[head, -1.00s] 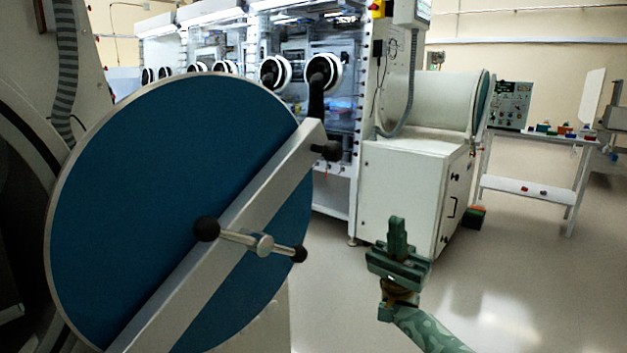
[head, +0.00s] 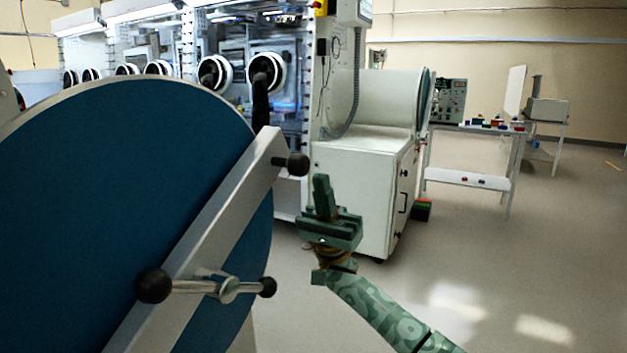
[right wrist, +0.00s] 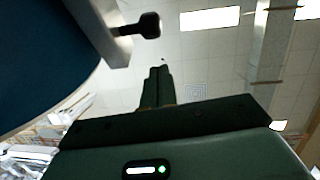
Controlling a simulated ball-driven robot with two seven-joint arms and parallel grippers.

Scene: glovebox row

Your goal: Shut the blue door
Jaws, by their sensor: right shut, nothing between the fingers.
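The blue door (head: 85,180) is a large round disc at the left of the head view, standing open with its face towards me. A grey bar (head: 215,220) crosses it diagonally, with a black knob (head: 298,164) at its upper end and a T-handle (head: 228,289) with black ends lower down. My right gripper (head: 321,190) is shut and empty, upright just right of the door's edge and below the upper knob, apart from both in the picture. In the right wrist view, the door (right wrist: 35,60) and knob (right wrist: 149,26) show at upper left, beside the fingers (right wrist: 158,80). My left gripper is not in view.
A row of gloveboxes (head: 225,75) stands behind the door. A white cabinet with a cylindrical chamber (head: 375,100) is behind my right gripper. A shelf table (head: 470,180) stands further right. The floor (head: 490,270) at right is clear.

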